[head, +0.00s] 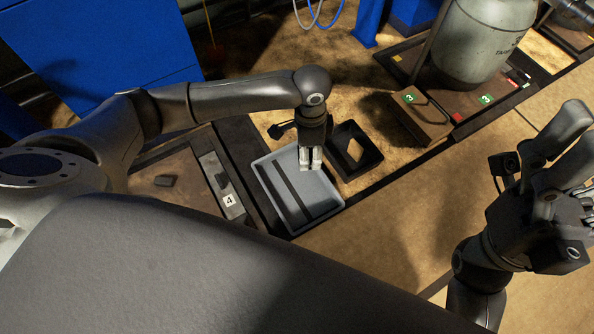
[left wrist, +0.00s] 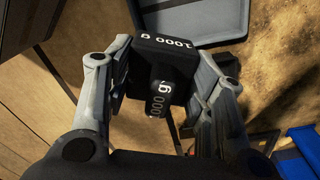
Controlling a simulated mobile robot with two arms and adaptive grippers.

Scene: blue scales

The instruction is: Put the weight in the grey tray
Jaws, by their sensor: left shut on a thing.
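The weight (left wrist: 158,70) is a black block with white "1000 g" lettering, between the fingers of my left gripper in the left wrist view. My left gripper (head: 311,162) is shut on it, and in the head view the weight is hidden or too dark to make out. The grey tray (head: 268,180) lies below and beside this gripper in the head view, with dark stripes across its floor. Its edge also shows at the top of the left wrist view (left wrist: 205,41). My right gripper (head: 572,165) is raised at the right, its jaws unclear.
A black open tray (head: 373,166) lies right beside the grey tray. A box with a green "3" label (head: 420,118) and a large grey cylinder (head: 483,40) stand farther right. A plate marked "4" (head: 222,187) lies left. The light floor at lower right is clear.

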